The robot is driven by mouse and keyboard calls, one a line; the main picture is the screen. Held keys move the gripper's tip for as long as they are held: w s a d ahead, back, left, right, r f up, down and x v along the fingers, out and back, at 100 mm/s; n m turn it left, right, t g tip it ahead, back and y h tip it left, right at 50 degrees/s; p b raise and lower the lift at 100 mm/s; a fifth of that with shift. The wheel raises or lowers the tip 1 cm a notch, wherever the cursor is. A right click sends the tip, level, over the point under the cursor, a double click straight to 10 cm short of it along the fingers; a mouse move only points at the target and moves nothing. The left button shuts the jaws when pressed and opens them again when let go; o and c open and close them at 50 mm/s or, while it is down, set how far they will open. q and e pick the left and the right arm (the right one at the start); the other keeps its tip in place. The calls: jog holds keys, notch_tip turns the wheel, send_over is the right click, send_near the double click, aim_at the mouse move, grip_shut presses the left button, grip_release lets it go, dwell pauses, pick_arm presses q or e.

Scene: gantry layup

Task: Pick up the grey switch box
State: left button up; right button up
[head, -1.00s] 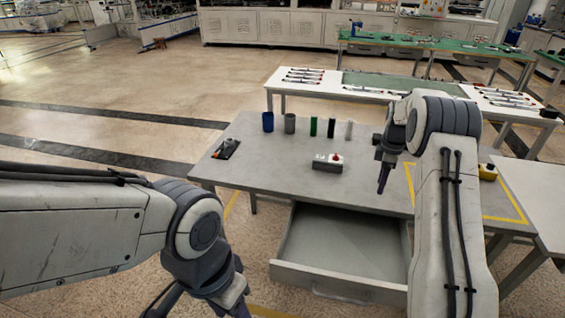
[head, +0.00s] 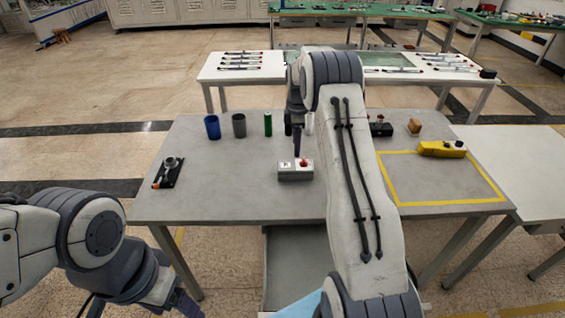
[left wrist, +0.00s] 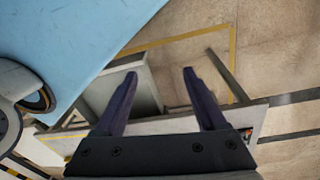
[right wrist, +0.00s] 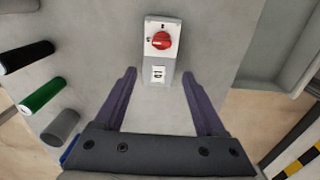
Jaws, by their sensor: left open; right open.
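The grey switch box (head: 295,171) has a white top with a red knob and lies on the grey table (head: 225,200), near its front middle. It also shows in the right wrist view (right wrist: 161,48), just beyond the fingertips. My right gripper (head: 297,152) points down above the box and is open and empty; in the right wrist view its fingers (right wrist: 160,75) stand apart, either side of the box's near end. My left gripper (left wrist: 155,75) is open and empty, off the table's front left, over the floor.
A blue cup (head: 212,127), a grey cup (head: 239,125) and a green cylinder (head: 268,124) stand behind the box. A black holder (head: 168,173) lies at left. A yellow box (head: 440,149) sits by the yellow-taped square at right. An open drawer (head: 283,258) is below.

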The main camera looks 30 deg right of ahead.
aim_at(296, 165)
pick_arm(q)
jog(key=shift+o, duration=1.3)
jog(key=shift+w, duration=0.25)
pick_arm(e)
jog(key=shift+o, duration=1.3)
jog(key=shift+w, duration=0.15)
jog(key=shift+d+f, duration=0.25)
jog(key=f, duration=0.3)
jog(key=shift+w+a+f+p, duration=0.15)
jog(key=shift+a+f+p, duration=0.15)
jog(key=shift+f+p, duration=0.05)
jog(key=f, duration=0.1)
jog(key=f+p, duration=0.1)
jog(key=f, duration=0.1)
jog(key=f+p, duration=0.1)
jog(key=f, duration=0.1)
jog(key=shift+s+f, duration=0.25)
jog(key=shift+s, duration=0.1)
pick_arm(q)
notch_tip(296, 165, up, 3)
jog(key=shift+f, duration=0.15)
pick_arm(e)
jog(key=shift+f, duration=0.35)
